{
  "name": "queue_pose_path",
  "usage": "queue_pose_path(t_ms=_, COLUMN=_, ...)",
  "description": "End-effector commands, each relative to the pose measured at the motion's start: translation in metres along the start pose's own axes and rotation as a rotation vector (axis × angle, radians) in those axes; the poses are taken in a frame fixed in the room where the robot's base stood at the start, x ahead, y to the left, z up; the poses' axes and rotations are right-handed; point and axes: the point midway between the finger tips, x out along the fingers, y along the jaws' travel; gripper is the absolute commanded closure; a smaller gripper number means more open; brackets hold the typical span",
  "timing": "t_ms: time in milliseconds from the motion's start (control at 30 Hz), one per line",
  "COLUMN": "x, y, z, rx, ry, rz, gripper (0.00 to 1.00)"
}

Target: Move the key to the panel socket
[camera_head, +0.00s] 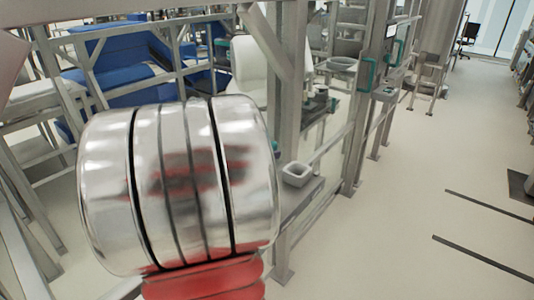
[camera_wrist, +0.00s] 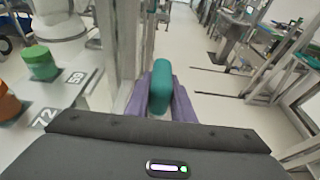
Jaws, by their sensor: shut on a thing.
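The key (camera_wrist: 160,88) appears as a teal, rounded block between the purple fingers of my gripper (camera_wrist: 161,100) in the wrist view. The fingers are shut on it, and it sticks up and forward from between them. Its far end is hidden from this camera. In the head view my shiny arm link covers the left middle, and neither my gripper nor the held key can be made out. I cannot pick out the panel socket for certain in either view.
An orange cylinder (camera_wrist: 8,102) is nearer. In the head view a metal frame (camera_head: 352,130) carries teal handles (camera_head: 367,76). Open floor (camera_head: 430,170) lies right.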

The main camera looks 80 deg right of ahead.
Motion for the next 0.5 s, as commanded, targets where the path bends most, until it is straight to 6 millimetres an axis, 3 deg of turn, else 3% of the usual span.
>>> queue_pose_path(t_ms=500, x=0.01, y=0.001, z=-0.034, rx=-0.002, ry=0.001, rz=0.001, gripper=1.0)
